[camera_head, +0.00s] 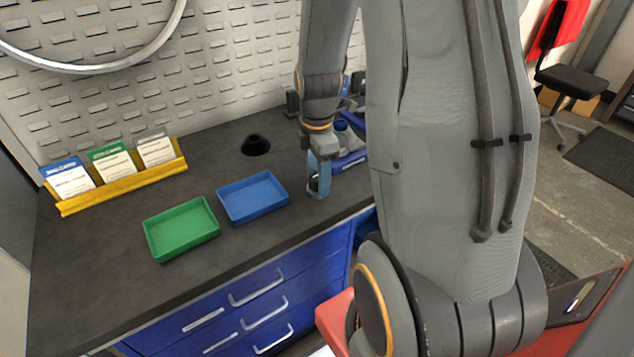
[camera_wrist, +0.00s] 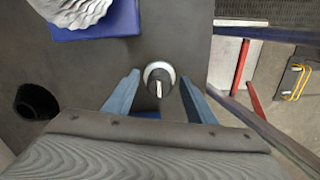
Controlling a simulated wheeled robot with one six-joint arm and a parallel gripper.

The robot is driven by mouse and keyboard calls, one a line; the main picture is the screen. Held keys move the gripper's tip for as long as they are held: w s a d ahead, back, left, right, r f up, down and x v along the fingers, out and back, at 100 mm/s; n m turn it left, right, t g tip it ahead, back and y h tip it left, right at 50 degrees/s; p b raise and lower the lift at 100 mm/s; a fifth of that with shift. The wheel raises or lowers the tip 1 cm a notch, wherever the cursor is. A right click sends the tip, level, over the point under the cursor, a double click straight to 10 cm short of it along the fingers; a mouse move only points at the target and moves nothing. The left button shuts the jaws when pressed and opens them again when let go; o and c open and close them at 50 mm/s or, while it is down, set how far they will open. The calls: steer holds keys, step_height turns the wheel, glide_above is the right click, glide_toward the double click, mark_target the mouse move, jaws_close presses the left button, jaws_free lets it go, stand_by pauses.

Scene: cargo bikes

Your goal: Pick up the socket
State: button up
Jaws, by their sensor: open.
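The socket (camera_wrist: 159,78) shows in the wrist view as a small round metal piece with a bright silver rim and a darker centre, on the dark worktop. My gripper (camera_wrist: 160,84) is open, with one blue-grey finger on each side of the socket. A gap shows between the socket and each finger. In the head view my gripper (camera_head: 318,188) points down close to the worktop, right of the blue tray. The socket is too hidden by the fingers to make out clearly there.
A blue tray (camera_head: 234,216) and a green tray (camera_head: 157,252) sit on the worktop (camera_head: 110,225). A yellow card rack (camera_head: 125,189) stands at the back left. A black round holder (camera_head: 256,145) is behind the trays. Blue items (camera_head: 352,161) lie just behind my gripper.

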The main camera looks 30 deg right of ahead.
steer(key=c, duration=1.2)
steer(key=shift+r, duration=0.1)
